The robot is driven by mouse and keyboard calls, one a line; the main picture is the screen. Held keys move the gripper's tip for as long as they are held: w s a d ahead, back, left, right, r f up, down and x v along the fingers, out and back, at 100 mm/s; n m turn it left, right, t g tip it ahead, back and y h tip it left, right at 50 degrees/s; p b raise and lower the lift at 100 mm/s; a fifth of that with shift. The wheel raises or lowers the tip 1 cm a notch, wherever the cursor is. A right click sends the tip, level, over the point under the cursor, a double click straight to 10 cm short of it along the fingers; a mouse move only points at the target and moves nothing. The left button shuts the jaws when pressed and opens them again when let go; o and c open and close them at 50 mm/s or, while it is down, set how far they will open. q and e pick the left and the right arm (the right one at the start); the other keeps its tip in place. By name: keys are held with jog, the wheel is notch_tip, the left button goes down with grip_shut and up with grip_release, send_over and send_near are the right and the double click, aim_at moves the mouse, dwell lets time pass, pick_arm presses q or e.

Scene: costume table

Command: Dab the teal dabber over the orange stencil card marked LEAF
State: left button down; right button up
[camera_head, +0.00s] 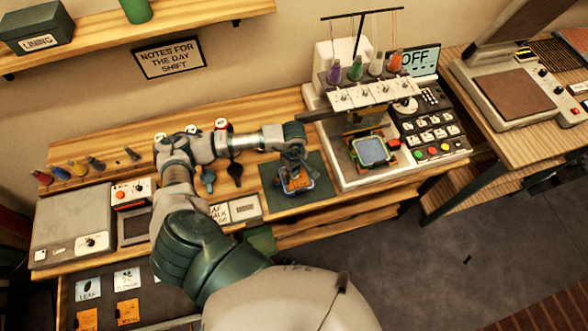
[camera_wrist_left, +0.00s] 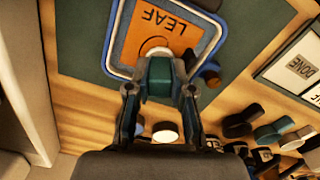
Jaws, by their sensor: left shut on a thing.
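My left arm reaches across the table in the head view, and its gripper (camera_head: 296,158) is over the orange stencil card (camera_head: 299,184). In the left wrist view the gripper (camera_wrist_left: 160,88) is shut on the teal dabber (camera_wrist_left: 159,80). The orange card marked LEAF (camera_wrist_left: 147,30) lies in a blue frame (camera_wrist_left: 206,46) on a dark green mat (camera_wrist_left: 78,45). The dabber overlaps the card's edge nearest the gripper. A pale round part shows at the dabber's far end; whether it touches the card cannot be told. My right gripper is not in view.
A grey press (camera_head: 72,228) stands at the left. Small pictured cards lie in a dark tray (camera_head: 165,300).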

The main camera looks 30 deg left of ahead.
pick_arm(q)
jog(key=shift+s+f+b, duration=0.15)
jog(key=shift+f+b, duration=0.15)
jog(key=shift+b, duration=0.2)
dwell(2.0)
jog(key=shift+a+r+p, duration=0.15)
jog(key=shift+r+p, duration=0.8)
jog(key=shift+r, duration=0.8)
jog(key=shift+w+r+p, duration=0.2)
jog(key=shift+r+p, duration=0.75)
jog(key=shift+r, duration=1)
jog(key=shift+f, duration=0.15)
